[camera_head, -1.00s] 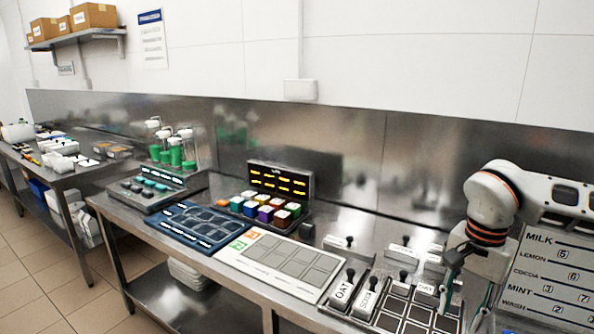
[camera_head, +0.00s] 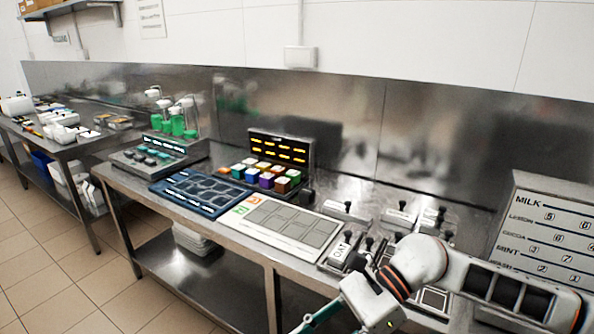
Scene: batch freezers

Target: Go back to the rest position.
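My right arm comes in from the lower right, in front of the steel counter (camera_head: 235,224). The white wrist of my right gripper (camera_head: 322,314) is low at the front edge of the counter, left of the arm's elbow. One teal finger points down and left over the edge. The other finger is not clear and the tips run towards the bottom of the picture, so I cannot tell whether it is open or shut. I see nothing held in it. My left gripper is not in view.
Under my arm are a black-framed tray (camera_head: 436,299) and several white lidded blocks with black knobs, one marked OAT (camera_head: 341,255). A MILK price board (camera_head: 545,240) stands at right. Coloured cubes (camera_head: 265,179), a blue mat (camera_head: 200,192) and a pale mat (camera_head: 283,228) lie left.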

